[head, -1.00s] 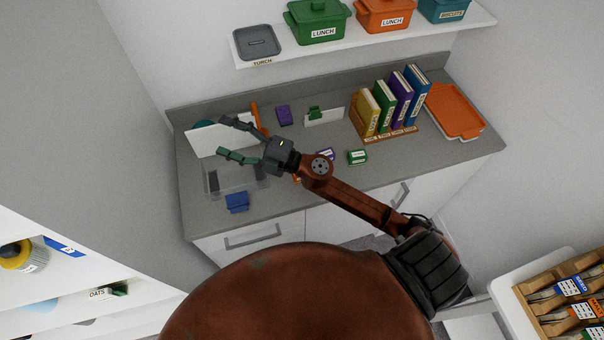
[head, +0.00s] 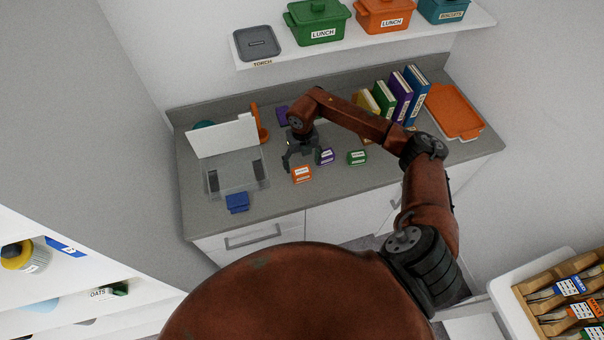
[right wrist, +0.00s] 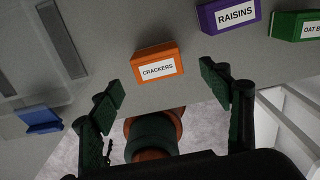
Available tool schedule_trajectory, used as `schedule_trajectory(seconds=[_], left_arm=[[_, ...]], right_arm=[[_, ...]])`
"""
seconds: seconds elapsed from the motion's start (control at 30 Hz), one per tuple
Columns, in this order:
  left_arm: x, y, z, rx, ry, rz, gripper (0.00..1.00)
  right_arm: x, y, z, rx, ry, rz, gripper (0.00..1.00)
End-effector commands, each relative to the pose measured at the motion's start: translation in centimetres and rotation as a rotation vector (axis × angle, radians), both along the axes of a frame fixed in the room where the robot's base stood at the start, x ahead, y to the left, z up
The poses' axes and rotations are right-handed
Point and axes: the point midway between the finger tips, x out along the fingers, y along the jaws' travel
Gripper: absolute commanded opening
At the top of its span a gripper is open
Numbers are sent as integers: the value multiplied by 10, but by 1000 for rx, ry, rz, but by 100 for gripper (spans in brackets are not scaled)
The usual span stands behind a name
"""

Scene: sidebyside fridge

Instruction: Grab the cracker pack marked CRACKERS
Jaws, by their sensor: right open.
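The cracker pack (head: 302,174) is a small orange box on the grey counter, near its front edge. In the right wrist view the orange pack (right wrist: 157,65) shows a white label reading CRACKERS, between and beyond the two fingertips. My right gripper (head: 300,160) points down over the counter, just behind the pack in the head view. In the right wrist view the right gripper (right wrist: 160,88) is open, with nothing between its fingers. My left gripper is not in view.
A purple RAISINS pack (right wrist: 228,14) and a green pack (head: 357,157) stand to the right of the crackers. A clear bin (head: 235,175) with a white raised lid and a blue object (head: 237,202) are to the left. Books (head: 400,95) stand behind.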

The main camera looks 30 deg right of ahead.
Motion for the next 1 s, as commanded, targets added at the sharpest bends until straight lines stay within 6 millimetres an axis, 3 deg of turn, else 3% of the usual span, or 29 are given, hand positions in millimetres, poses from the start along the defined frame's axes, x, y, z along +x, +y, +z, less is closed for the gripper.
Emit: schedule_trajectory(seconds=[0.4,0.7,1.0], left_arm=[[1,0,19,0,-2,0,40],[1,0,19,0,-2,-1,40],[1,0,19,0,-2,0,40]], right_arm=[[3,2,-51,5,0,1,71],[3,2,-57,5,-2,3,71],[3,2,-57,5,-2,3,50]])
